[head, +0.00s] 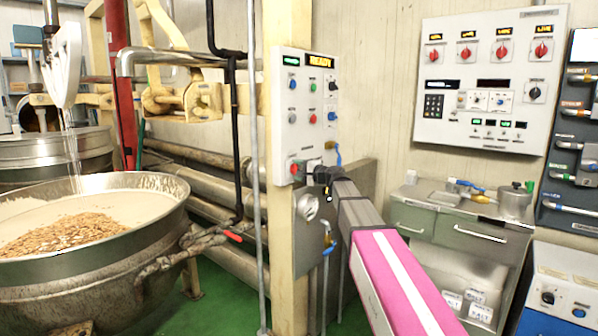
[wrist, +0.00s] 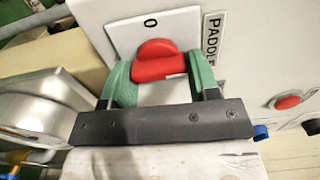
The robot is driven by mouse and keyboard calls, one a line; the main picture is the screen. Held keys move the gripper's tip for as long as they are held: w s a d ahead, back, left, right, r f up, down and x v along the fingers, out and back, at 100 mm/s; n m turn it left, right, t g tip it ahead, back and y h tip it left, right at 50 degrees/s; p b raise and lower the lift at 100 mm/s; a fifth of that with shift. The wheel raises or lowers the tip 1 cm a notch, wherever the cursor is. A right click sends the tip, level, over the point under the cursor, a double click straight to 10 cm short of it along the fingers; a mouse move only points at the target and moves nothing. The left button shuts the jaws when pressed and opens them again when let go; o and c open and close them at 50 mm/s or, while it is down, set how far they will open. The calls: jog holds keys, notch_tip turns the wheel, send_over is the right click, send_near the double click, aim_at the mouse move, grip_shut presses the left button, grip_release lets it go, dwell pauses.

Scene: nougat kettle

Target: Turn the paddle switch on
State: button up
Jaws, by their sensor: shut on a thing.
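The paddle switch (wrist: 156,52) is a red rotary knob on a white plate marked "0", beside a "PADDLE" label (wrist: 213,42). In the head view its red knob (head: 294,168) sits low on the grey control box (head: 302,100). My gripper (wrist: 160,72) has its green fingers on either side of the knob and is shut on it. In the head view my gripper (head: 316,170) reaches the box's lower front, and its tip partly hides that area. The display at the box's top reads "READY" in yellow.
A large kettle (head: 95,275) with pale mass and nuts stands at the left under a paddle. A red button (wrist: 287,102) is right of the switch. A pipe (head: 254,200) and a cream post stand close by. A wall panel (head: 490,75) and bench are at right.

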jog(key=o, duration=0.9)
jog(key=shift+d, duration=0.1)
jog(key=v, duration=1)
jog(key=shift+s+d, duration=0.25)
jog(key=shift+s, duration=0.05)
jog(key=shift+f, duration=0.1)
